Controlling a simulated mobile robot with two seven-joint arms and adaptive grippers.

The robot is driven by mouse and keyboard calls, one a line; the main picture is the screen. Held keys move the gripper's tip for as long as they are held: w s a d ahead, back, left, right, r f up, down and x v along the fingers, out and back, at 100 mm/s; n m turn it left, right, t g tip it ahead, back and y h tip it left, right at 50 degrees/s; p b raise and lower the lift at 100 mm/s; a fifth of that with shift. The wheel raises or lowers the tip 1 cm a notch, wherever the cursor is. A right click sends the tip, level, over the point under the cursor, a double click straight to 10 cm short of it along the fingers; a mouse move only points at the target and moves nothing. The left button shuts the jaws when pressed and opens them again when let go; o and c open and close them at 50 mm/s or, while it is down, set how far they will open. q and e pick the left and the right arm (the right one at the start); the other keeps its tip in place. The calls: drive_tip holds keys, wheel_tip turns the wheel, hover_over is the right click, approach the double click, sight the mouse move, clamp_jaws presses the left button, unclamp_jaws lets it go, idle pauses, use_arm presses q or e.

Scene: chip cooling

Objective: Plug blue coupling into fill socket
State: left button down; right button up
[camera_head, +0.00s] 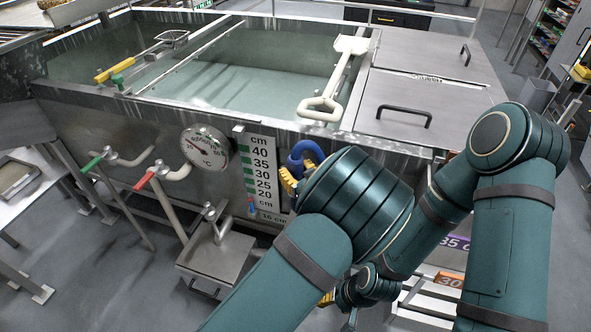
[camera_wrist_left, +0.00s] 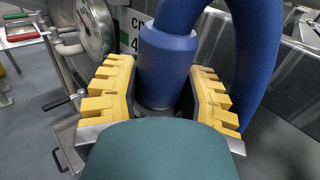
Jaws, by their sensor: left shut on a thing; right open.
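My left gripper (camera_head: 287,181) is at the tank's front wall, just right of the level scale, partly hidden behind my arm. Its yellow fingers stand on both sides of the blue coupling (camera_wrist_left: 168,55) in the left wrist view, shut on it. The coupling's grey lower end sits between the fingers, and its tip is hidden by the green gripper body. A thick blue hose (camera_head: 305,152) loops from the coupling; it also shows in the left wrist view (camera_wrist_left: 258,60). The fill socket cannot be made out. My right gripper (camera_head: 328,299) is low, mostly hidden behind my arms.
The steel tank (camera_head: 110,125) holds water. A dial thermometer (camera_head: 205,147), a centimetre scale (camera_head: 262,178), red and green-handled valves and a small steel shelf (camera_head: 217,255) are left of my left gripper. A white paddle (camera_head: 320,110) lies across the tank rim.

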use_arm(q)
drive_tip(key=shift+f, duration=0.25)
drive_tip(key=shift+c, duration=2.2)
unclamp_jaws()
drive_tip(key=shift+r, duration=0.1)
wheel_tip(320, 180, up, 10)
drive_tip(key=shift+f, duration=0.1)
